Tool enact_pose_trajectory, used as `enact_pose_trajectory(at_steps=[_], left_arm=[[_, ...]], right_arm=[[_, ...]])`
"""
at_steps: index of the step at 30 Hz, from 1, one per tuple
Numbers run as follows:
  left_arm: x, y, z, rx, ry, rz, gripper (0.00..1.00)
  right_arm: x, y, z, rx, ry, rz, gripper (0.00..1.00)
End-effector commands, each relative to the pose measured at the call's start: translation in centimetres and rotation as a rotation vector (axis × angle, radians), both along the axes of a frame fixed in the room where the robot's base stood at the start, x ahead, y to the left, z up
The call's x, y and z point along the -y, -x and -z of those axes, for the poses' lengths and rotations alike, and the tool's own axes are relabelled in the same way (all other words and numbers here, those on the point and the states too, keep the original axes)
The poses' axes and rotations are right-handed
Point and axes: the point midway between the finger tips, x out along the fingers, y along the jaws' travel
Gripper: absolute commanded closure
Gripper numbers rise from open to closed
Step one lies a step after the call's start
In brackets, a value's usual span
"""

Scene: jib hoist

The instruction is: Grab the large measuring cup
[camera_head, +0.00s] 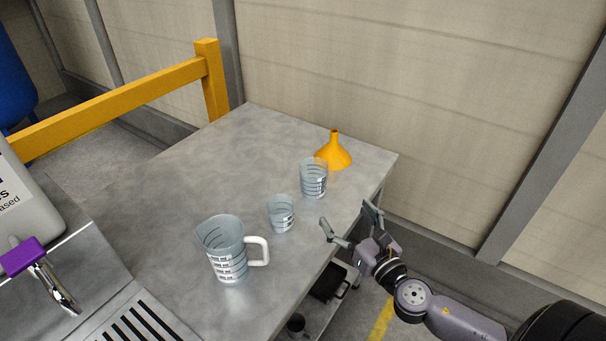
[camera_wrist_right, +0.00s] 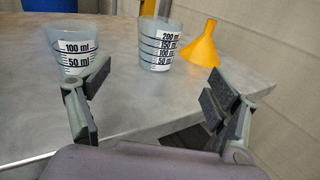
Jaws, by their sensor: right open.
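The large measuring cup (camera_head: 226,250) is clear with a white handle and dark markings. It stands upright on the grey table, nearest the front, with its handle to the right. My right gripper (camera_head: 347,222) is open and empty at the table's right edge, to the right of the large cup and apart from it. In the right wrist view its fingers (camera_wrist_right: 160,108) are spread. The large cup cannot be made out in that view. My left gripper is not in view.
A small measuring cup (camera_head: 281,214), a medium one (camera_head: 313,179) and an orange funnel (camera_head: 334,152) stand in a row on the table (camera_head: 180,190). A dispensing station with a purple-handled tap (camera_head: 28,256) is at the left. A wall (camera_head: 400,100) stands behind.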

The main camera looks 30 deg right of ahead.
Motion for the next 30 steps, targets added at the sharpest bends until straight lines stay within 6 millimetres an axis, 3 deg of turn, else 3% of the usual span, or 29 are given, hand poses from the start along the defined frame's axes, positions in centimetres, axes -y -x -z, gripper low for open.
enact_pose_trajectory(at_steps=[7, 15, 26, 30], left_arm=[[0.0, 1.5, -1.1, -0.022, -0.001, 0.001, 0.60], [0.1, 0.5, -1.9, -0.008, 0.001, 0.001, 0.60], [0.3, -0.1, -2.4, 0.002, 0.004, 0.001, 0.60], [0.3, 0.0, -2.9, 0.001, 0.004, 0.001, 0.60]], right_arm=[[0.0, -4.3, -0.4, 0.002, -0.004, 0.001, 0.17], [0.0, -9.0, -0.3, 0.002, -0.005, 0.002, 0.17], [-0.1, -12.0, -0.3, 0.000, -0.007, 0.002, 0.17], [-0.4, -14.1, -0.7, 0.000, -0.008, 0.002, 0.17]])
